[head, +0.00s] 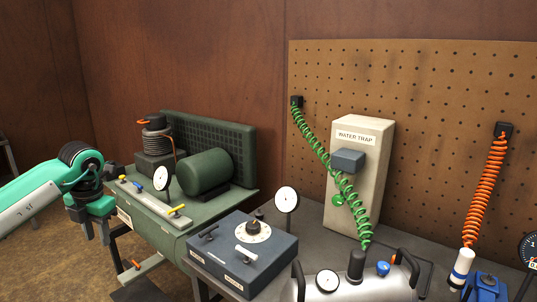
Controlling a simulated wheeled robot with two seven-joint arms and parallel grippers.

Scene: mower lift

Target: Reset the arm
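My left arm, teal and white, comes in from the left edge. My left gripper (96,231) points down, with its two dark fingers apart and nothing seen between them. It is to the left of the green machine (150,229), apart from it as far as this view shows. My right arm and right gripper are not in view.
A blue-grey box with a white dial (247,248) stands on the grey bench, near a silver tank (360,281). Behind are a water trap block (372,140), a pegboard (430,80), and green (322,153) and orange (486,190) coiled hoses. Brown floor shows at left.

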